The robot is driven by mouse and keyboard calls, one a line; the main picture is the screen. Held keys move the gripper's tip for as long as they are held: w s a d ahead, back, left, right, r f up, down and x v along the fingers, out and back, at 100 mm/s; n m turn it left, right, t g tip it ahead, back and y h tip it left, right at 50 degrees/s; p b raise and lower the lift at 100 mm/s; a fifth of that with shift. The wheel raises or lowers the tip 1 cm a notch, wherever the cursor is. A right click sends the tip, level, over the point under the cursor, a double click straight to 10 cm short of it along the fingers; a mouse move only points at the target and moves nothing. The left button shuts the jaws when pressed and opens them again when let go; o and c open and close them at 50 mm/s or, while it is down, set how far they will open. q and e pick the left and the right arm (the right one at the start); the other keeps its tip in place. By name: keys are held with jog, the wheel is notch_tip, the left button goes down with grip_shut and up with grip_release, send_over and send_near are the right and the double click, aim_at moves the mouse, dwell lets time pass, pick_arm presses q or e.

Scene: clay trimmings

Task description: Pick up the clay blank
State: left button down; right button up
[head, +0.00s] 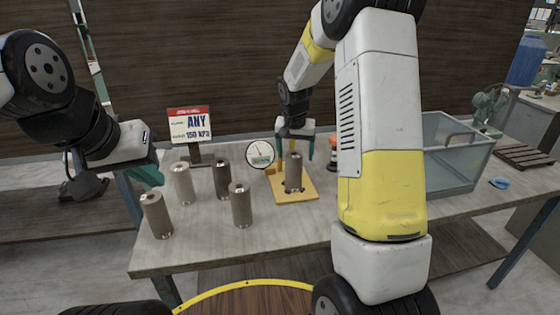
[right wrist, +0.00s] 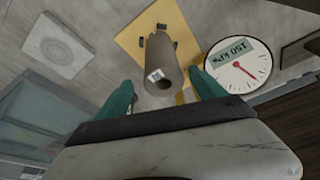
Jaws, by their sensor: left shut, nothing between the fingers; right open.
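A grey-brown clay cylinder (head: 294,172) stands upright on a yellow plate (head: 310,196) with small dark pegs around its base. It also shows in the right wrist view (right wrist: 161,62), with a hole in its end and a small marked label. My right gripper (head: 295,148) is open above this cylinder. Its teal fingers (right wrist: 163,92) lie to either side of the cylinder's near end in the right wrist view; contact is not visible. Similar cylinders (head: 241,204) stand upright left of the plate. My left gripper (head: 152,176) is shut and empty, above the table's left end.
A round gauge (head: 261,154), reading 150 kPa in the right wrist view (right wrist: 238,66), stands left of the plate. A sign (head: 189,124) reads "ANY" and "150 kPa". The table front is clear.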

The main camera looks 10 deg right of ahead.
aim_at(294, 168)
jog(key=shift+a+x, duration=0.15)
jog(key=shift+x, duration=1.8)
jog(key=shift+a+x, duration=0.15)
jog(key=shift+x, duration=1.8)
jog(key=shift+s, duration=0.1)
jog(key=shift+c, duration=0.3)
grip_shut()
